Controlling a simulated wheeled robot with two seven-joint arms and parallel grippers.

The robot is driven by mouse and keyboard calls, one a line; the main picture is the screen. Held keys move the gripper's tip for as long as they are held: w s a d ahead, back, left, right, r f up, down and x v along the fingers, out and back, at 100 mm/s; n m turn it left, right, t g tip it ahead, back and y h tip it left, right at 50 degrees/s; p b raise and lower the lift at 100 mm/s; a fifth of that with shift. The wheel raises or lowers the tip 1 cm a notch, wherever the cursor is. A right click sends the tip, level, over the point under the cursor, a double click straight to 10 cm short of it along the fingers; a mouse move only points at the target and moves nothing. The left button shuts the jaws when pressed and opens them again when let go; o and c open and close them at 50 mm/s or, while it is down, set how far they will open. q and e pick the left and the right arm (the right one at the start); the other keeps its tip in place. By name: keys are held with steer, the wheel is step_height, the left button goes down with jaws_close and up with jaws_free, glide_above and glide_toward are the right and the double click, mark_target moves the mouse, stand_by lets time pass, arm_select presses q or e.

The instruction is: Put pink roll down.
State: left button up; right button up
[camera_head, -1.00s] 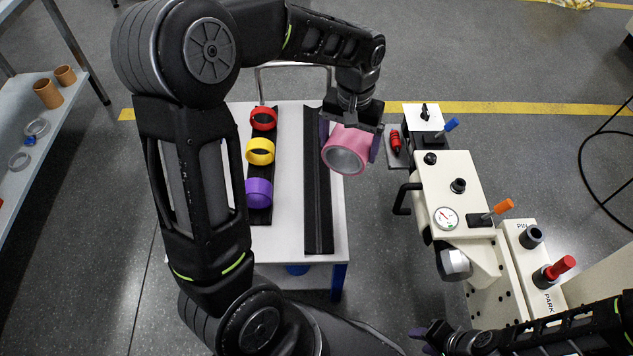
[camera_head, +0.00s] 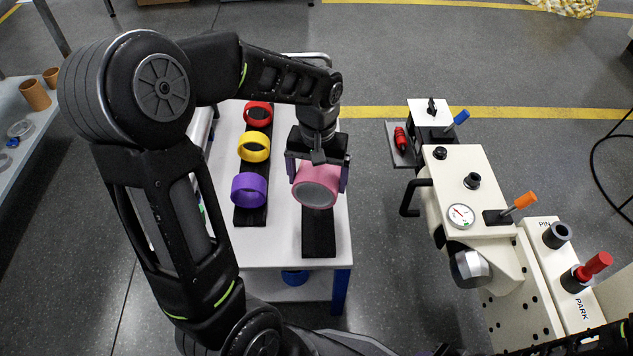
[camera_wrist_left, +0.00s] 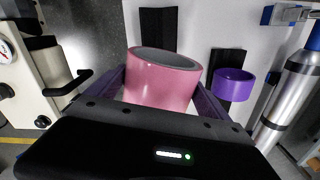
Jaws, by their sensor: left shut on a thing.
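The pink roll (camera_head: 316,187) is held between the fingers of my left gripper (camera_head: 317,178), over the right-hand black strip (camera_head: 319,238) on the white cart. In the left wrist view the pink roll (camera_wrist_left: 163,80) fills the space between the purple fingers (camera_wrist_left: 160,95), its open end facing away from the camera. Whether the roll touches the strip is hidden. My right gripper (camera_head: 441,350) barely shows at the bottom edge, and its fingers cannot be made out.
Red (camera_head: 258,113), yellow (camera_head: 254,147) and purple (camera_head: 249,190) rolls sit on the left black strip (camera_head: 250,216). A cream machine (camera_head: 470,190) with levers and a gauge stands to the right. A shelf (camera_head: 40,125) with brown cups is at far left.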

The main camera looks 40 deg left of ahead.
mark_target(318, 168)
arm_select(q)
steer(key=shift+f+b, duration=0.4)
steer(key=shift+f, duration=1.35)
step_height(318, 168, down, 5)
steer(key=shift+b, duration=1.1)
steer(key=shift+c, duration=0.7)
steer(key=o, duration=1.2)
steer(key=shift+o, duration=0.2)
step_height(318, 168, up, 12)
steer(key=p, duration=0.4)
